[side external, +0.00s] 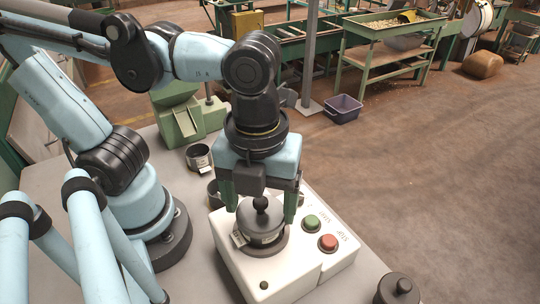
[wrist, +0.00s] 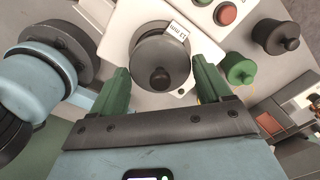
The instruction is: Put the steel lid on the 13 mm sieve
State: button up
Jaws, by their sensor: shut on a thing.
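The grey steel lid (side external: 262,222) with a dark round knob is between the fingers of my gripper (side external: 260,207) in the side view. It is level and over the 13 mm sieve (side external: 264,247), a short round sieve with a white tag on the white machine. Whether the lid rests fully on the rim I cannot tell. In the wrist view the lid (wrist: 160,58) lies between the green fingertips of my gripper (wrist: 161,72), covering most of the sieve. The tag (wrist: 176,34) reading 13 mm sticks out beside it. My gripper is shut on the lid.
The white machine (side external: 238,275) has green (side external: 311,222) and red (side external: 328,242) buttons right of the sieve. Another tagged sieve (side external: 199,157) stands behind on the table.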

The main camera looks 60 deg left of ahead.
dwell(0.3)
jog(key=o, duration=1)
jog(key=shift+r, duration=3.5)
jog(key=w+a+f+n+t, duration=0.3)
jog(key=w+a+n, duration=0.3)
jog(key=n, duration=0.7)
jog(key=w+a+f+n+t, duration=0.4)
jog(key=w+a+n, duration=0.3)
jog(key=n, duration=0.7)
jog(key=shift+a+f, duration=0.4)
jog(key=shift+a, duration=0.8)
